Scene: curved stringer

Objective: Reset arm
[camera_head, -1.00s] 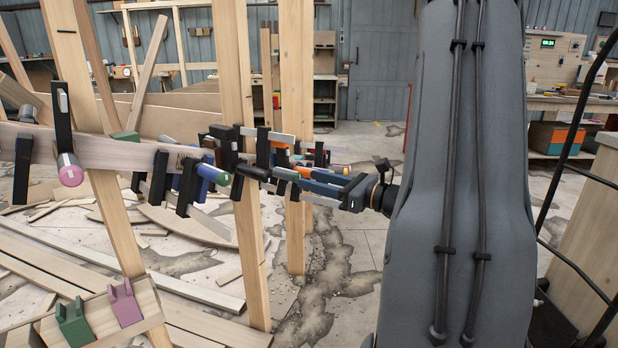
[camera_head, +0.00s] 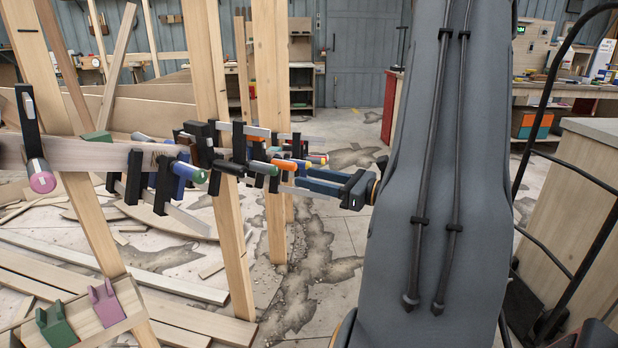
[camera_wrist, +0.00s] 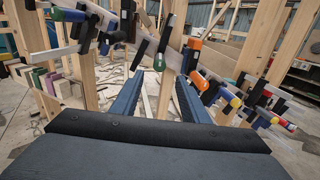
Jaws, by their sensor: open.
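My gripper (camera_head: 300,180) is at the middle of the head view, its blue-grey fingers pointing left toward a curved wooden stringer (camera_head: 85,156) with several black bar clamps on it. In the wrist view my gripper (camera_wrist: 158,88) is open, with nothing between the fingers. A clamp with a green handle (camera_wrist: 159,62) and one with an orange handle (camera_wrist: 196,44) are just beyond the fingertips, apart from them. In the head view a clamp with a pink-ended handle (camera_head: 42,180) hangs at the stringer's left. The far end of the stringer is hidden behind clamps.
Wooden posts (camera_head: 228,215) stand close left of my gripper. Loose planks (camera_head: 110,263) lie on the floor at left. A wooden cabinet (camera_head: 575,200) stands at right. The stained floor (camera_head: 340,290) below my gripper is clear.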

